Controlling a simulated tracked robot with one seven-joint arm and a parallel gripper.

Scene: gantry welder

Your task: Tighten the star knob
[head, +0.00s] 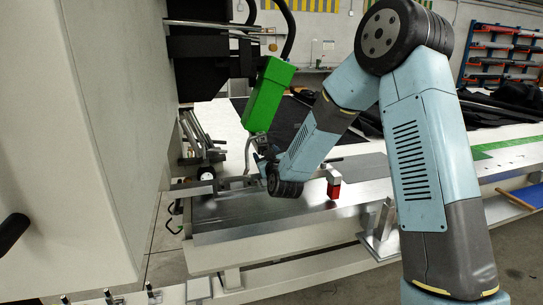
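I cannot pick out the star knob for certain. It may be hidden behind my wrist or too small to tell. My arm reaches down and left from the right side, and its dark wrist is low over the grey metal plate (240,211). My gripper (259,166) is at the far side of the wrist, below the green welder housing (268,94). Its fingers are mostly hidden, so I cannot see whether they are open or shut, or whether they touch anything.
A red block (334,191) on a pale bracket is just right of my wrist. A large pale machine panel (95,130) fills the left. The black gantry head (205,60) hangs above. Dark fabric (500,100) lies on the table behind. A blue and red rack (500,55) stands far right.

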